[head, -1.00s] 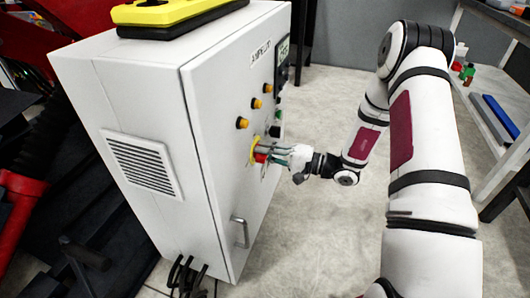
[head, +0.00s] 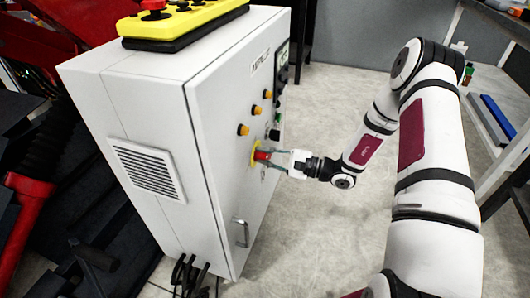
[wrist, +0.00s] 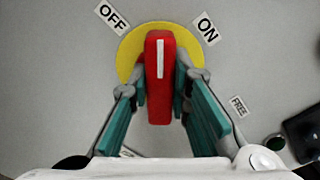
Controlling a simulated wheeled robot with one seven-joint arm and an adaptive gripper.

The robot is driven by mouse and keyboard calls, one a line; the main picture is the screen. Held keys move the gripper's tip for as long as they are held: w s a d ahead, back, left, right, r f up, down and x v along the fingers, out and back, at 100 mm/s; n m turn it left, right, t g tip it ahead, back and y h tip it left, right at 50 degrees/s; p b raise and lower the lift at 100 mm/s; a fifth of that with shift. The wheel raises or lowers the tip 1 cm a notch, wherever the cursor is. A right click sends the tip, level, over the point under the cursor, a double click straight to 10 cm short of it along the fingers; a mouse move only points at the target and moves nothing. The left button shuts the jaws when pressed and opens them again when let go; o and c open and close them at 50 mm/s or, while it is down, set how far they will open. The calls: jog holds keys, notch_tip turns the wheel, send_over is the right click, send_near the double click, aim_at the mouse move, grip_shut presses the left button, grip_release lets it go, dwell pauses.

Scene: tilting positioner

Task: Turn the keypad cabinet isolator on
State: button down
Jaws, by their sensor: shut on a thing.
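The isolator is a red handle (wrist: 160,100) with a white line, on a yellow round plate (wrist: 128,55). It also shows on the cabinet door in the head view (head: 261,155). An OFF label (wrist: 112,18) is at the plate's upper left and an ON label (wrist: 207,29) at its upper right. The white line points up between the two labels. My gripper (wrist: 163,88) is shut on the handle, with a teal-padded finger on each side. In the head view my gripper (head: 273,159) reaches the door from the right.
The grey-white cabinet (head: 150,100) has orange buttons (head: 256,109) above the isolator and a door handle (head: 240,233) below it. A yellow pendant (head: 180,22) lies on top. A FREE label (wrist: 238,106) is right of the isolator. A shelf (head: 485,125) stands at the right.

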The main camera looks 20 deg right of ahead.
jog(key=m+p, duration=0.2)
jog(key=m, duration=0.2)
jog(key=shift+m, duration=0.3)
jog(key=shift+m+p, duration=1.15)
jog(key=shift+m, duration=1.45)
jog(key=c, duration=1.5)
grip_release()
jog(key=v, duration=1.2)
